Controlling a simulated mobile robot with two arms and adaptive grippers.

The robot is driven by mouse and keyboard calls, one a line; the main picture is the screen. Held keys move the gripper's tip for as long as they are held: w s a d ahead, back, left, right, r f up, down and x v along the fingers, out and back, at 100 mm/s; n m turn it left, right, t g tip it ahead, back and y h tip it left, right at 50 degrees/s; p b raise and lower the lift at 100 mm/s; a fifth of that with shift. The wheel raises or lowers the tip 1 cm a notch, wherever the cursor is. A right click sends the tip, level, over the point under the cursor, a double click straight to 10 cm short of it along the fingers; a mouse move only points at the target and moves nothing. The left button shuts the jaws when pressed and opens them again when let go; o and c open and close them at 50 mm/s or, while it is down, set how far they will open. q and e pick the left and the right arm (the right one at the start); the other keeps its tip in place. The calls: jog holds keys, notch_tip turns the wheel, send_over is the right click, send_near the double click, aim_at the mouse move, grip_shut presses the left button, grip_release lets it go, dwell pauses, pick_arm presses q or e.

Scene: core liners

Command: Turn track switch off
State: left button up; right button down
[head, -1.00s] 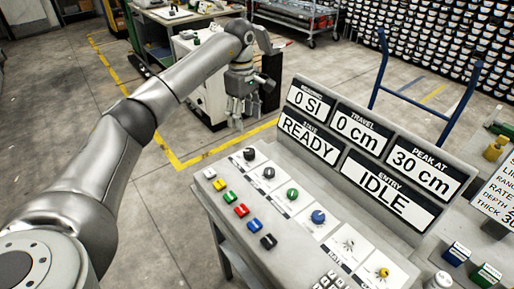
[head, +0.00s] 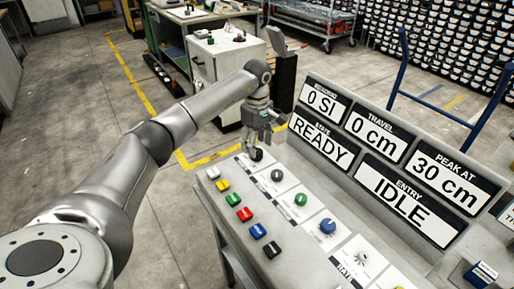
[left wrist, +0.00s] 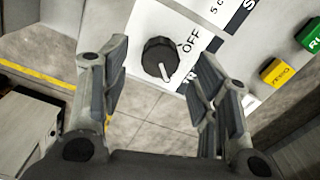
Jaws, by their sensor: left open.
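The track switch is a round black knob (head: 256,154) at the far left end of the row of knobs on the grey console. In the left wrist view the knob (left wrist: 160,55) sits on a white plate beside the word OFF. Its white mark points toward the bottom of that picture, not at OFF. A dark label beginning "TR" is partly hidden by a finger. My left gripper (head: 259,128) is open just above the knob, and in the wrist view its fingers (left wrist: 160,65) stand on either side of it. Contact cannot be told. My right gripper is not in view.
Grey (head: 277,176), green (head: 300,199) and blue (head: 327,226) knobs follow along the console. Several coloured buttons line its front edge, including a yellow one (head: 222,185). The display panel (head: 375,160) rises behind, reading READY and IDLE. A blue trolley handle (head: 440,112) stands beyond.

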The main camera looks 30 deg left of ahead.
pick_arm(q)
jog(key=shift+f, duration=1.4)
jog(key=shift+c, duration=0.5)
jog(key=c, duration=0.9)
